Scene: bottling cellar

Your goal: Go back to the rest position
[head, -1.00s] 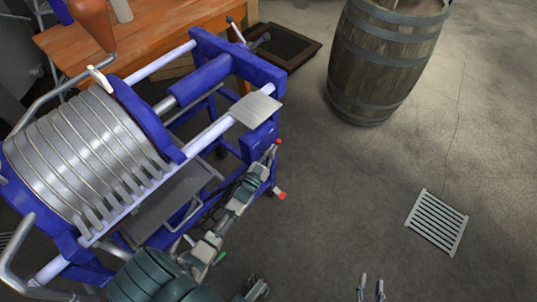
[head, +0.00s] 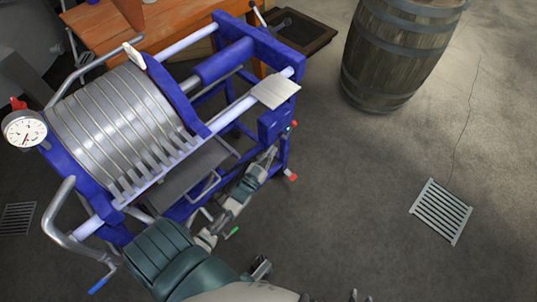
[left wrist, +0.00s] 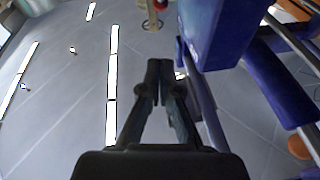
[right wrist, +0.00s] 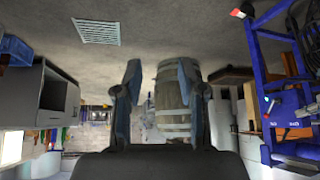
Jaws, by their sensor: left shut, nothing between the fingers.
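A blue-framed plate filter (head: 120,125) with a gauge (head: 24,129) fills the left. A wooden barrel (head: 395,55) stands at the back right. A floor grate (head: 440,211) lies at right. The floor between is clear.

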